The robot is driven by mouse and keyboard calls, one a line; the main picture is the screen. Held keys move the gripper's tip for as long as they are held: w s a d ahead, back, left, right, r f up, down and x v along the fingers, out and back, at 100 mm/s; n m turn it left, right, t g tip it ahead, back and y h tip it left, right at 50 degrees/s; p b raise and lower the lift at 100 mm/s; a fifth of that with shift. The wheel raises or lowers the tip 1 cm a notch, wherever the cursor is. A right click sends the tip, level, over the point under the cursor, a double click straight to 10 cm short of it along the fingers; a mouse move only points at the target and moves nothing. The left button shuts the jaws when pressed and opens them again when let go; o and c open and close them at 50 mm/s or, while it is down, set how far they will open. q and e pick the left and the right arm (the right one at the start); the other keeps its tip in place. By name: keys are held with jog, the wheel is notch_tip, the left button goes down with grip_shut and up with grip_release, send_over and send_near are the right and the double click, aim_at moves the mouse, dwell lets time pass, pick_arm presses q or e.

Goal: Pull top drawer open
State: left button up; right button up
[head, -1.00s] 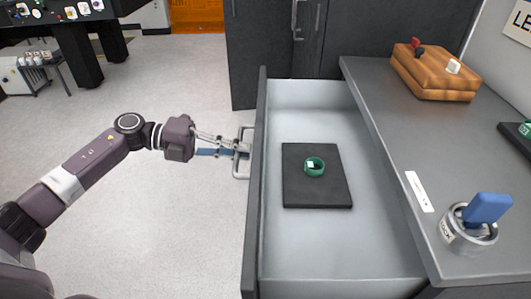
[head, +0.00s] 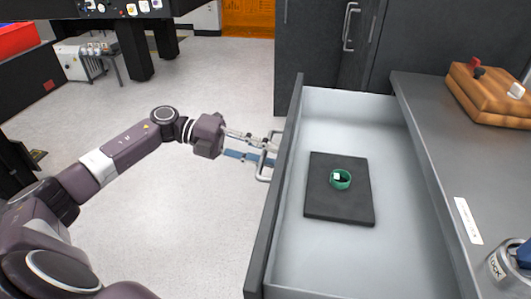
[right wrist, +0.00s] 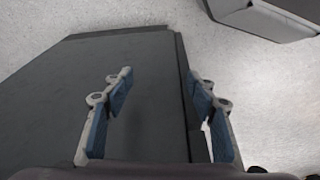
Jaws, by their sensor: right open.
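The top drawer (head: 395,240) stands far out from the grey cabinet in the head view, its inside in full view. Its dark front panel (head: 272,225) faces left and carries a metal bar handle (head: 264,171). My left gripper (head: 268,150) is at this handle, its fingers reaching over the bar up against the front. Whether they are closed tight on the bar cannot be told. My right gripper (right wrist: 165,105) is open and empty in the right wrist view, above a dark flat surface; it is not seen in the head view.
The cabinet top (head: 433,130) holds a wooden block (head: 490,92) and a round metal piece (head: 503,268) at the right edge. Dark cabinets (head: 322,50) stand behind.

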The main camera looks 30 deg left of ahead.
pick_arm(q)
jog(key=shift+a, duration=0.15)
jog(key=v, duration=1.1)
jog(key=shift+s+a, duration=0.2)
jog(key=shift+a, duration=0.15)
